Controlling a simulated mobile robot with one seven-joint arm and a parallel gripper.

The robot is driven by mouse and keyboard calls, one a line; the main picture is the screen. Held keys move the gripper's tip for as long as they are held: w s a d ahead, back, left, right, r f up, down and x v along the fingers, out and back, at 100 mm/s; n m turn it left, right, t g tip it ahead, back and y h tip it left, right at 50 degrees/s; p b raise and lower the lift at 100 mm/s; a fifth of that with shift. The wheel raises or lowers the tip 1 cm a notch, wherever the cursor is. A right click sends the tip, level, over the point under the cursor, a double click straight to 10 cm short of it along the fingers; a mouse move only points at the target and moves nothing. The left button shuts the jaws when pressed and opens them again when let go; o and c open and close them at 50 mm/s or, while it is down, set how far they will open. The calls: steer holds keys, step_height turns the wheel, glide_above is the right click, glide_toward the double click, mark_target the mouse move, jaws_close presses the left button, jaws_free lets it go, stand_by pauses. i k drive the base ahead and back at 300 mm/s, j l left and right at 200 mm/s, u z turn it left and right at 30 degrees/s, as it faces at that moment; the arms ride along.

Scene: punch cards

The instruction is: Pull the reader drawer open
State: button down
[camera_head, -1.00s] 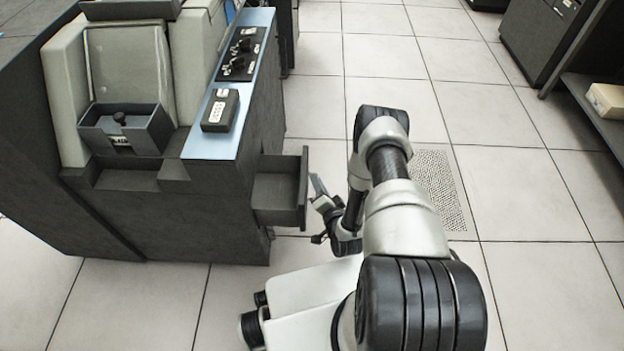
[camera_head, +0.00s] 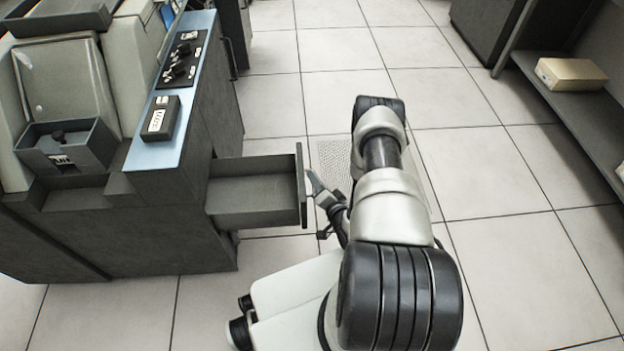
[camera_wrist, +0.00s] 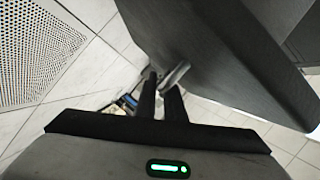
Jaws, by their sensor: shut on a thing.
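The reader drawer (camera_head: 252,190) sticks well out of the right side of the dark grey reader cabinet (camera_head: 160,215). Its inside looks empty. My gripper (camera_head: 312,180) is at the outer face of the drawer front, low beside the cabinet. In the wrist view, the two dark fingers of my gripper (camera_wrist: 162,92) are closed around a metal handle (camera_wrist: 175,75) on the dark drawer front (camera_wrist: 215,50).
A small black box (camera_head: 160,118) lies on the cabinet's blue top strip (camera_head: 150,153), near a knob panel (camera_head: 181,60). A shelf (camera_head: 575,105) with a cream box (camera_head: 570,74) stands at the right. Open tiled floor (camera_head: 490,170) lies between.

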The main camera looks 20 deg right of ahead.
mark_target(255, 192)
steer(key=k+l, duration=0.1)
steer(key=k, duration=0.75)
